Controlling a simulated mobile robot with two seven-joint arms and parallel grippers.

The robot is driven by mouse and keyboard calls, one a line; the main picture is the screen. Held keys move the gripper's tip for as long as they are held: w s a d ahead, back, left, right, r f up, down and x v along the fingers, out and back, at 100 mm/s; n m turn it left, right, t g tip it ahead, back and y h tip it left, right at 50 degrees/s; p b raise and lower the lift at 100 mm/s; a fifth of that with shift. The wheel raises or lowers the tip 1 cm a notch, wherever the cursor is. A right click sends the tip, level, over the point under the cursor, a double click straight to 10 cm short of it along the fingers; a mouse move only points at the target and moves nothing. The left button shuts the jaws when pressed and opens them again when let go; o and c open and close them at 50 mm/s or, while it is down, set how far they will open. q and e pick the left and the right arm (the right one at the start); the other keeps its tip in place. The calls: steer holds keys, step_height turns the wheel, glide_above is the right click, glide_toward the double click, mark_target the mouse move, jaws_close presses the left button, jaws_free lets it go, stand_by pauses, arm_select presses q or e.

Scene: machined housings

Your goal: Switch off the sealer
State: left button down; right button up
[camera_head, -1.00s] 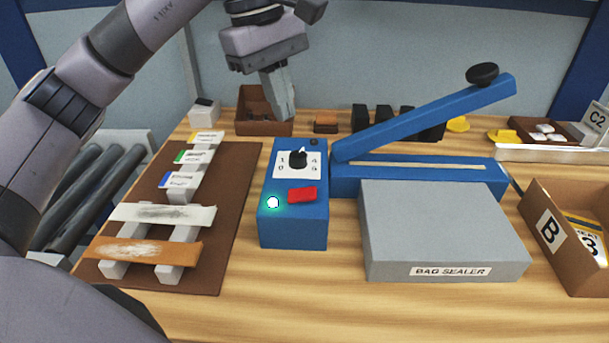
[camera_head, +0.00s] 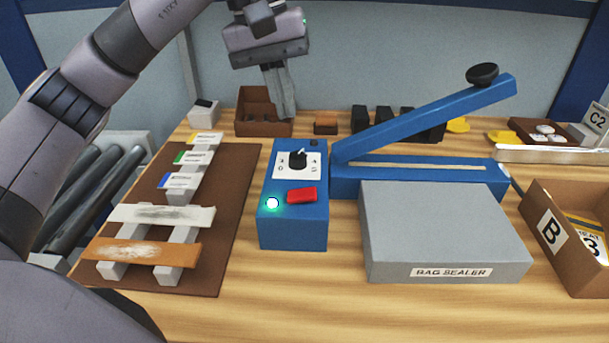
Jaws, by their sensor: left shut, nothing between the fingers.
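The blue bag sealer has a control box (camera_head: 292,228) with a black dial (camera_head: 298,158) on a white numbered plate, a red rocker switch (camera_head: 302,195) and a round lamp (camera_head: 272,203) that glows pale green. Its blue lever arm (camera_head: 425,118) with a black knob is raised at an angle. A grey block (camera_head: 445,230) labelled BAG SEALER stands in front. My left gripper (camera_head: 286,108) is shut and empty, pointing down above and behind the control box, apart from the switch. My right gripper is not in view.
A brown mat (camera_head: 232,215) with coloured-label blocks and two strips lies left of the sealer. A small brown bin (camera_head: 250,128) stands behind, close to my left gripper. The front table strip is clear.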

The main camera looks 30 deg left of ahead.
mark_target(300, 193)
arm_select(q)
steer(key=x, duration=1.4)
steer(key=shift+d+f+b, duration=0.15)
steer(key=shift+f+b, duration=0.2)
steer(key=shift+f, duration=0.05)
steer(key=shift+s+a, duration=0.35)
steer(key=shift+a, duration=0.4)
steer(key=v, duration=0.7)
steer(key=shift+r+b, duration=0.25)
steer(key=shift+b, duration=0.05)
